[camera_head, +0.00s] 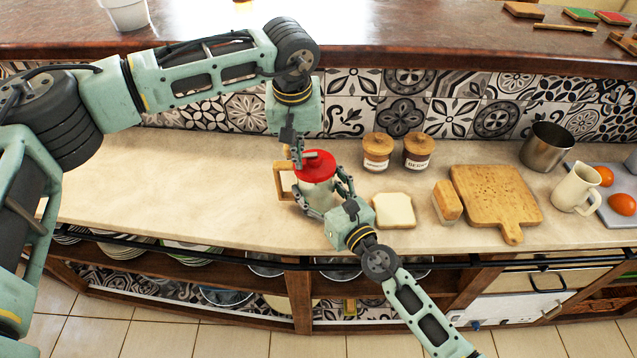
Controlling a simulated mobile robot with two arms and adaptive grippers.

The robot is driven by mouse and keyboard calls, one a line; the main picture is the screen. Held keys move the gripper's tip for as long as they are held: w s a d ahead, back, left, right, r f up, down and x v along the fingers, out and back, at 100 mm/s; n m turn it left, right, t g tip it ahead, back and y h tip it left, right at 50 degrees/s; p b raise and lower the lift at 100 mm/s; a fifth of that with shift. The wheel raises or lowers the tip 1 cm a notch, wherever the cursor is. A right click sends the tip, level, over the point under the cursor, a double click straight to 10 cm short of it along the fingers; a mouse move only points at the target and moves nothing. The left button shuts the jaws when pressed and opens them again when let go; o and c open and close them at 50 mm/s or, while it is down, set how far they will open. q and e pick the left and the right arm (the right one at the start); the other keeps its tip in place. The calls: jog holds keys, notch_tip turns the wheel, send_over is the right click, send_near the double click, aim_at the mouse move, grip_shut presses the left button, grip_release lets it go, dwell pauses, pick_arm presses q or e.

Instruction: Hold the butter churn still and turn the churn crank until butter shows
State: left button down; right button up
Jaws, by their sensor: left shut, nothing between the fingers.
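The butter churn (318,168) stands upright on the counter, a clear jar with a red lid. A wooden handle-like piece (280,181) shows at its left side. A small grey part, seemingly the crank (313,155), shows on top of the lid, partly hidden. My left gripper (298,160) points down at the lid's left edge, beside the crank. It is shut with nothing held. My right gripper (324,196) comes from the front with its fingers around both sides of the jar, closed on it. The jar's contents are largely hidden, so I cannot tell if butter shows.
Two lidded jars (377,153) (418,152) stand behind. A metal pot (546,146) and jug (575,189) are farther right. The counter's left is clear.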

pick_arm(q)
jog(key=shift+s+a+n+y, duration=0.2)
jog(key=shift+s+n, duration=0.1)
jog(key=shift+n, duration=0.35)
jog(key=shift+s+a+n+y, duration=0.2)
jog(key=shift+s+n, duration=0.05)
jog(key=shift+n, duration=0.4)
jog(key=shift+s+n, duration=0.75)
jog(key=shift+n, duration=0.65)
jog(key=n+g+y, duration=0.1)
jog(key=n+g, duration=0.2)
jog(key=n, duration=1.3)
send_over(331, 168)
jog(key=s+d, duration=0.3)
jog(key=d, duration=0.1)
jog(key=shift+s, duration=0.15)
jog(key=c, duration=2.4)
grip_release()
jog(key=shift+c, duration=0.2)
jog(key=o, duration=1.1)
jog(key=shift+r, duration=0.1)
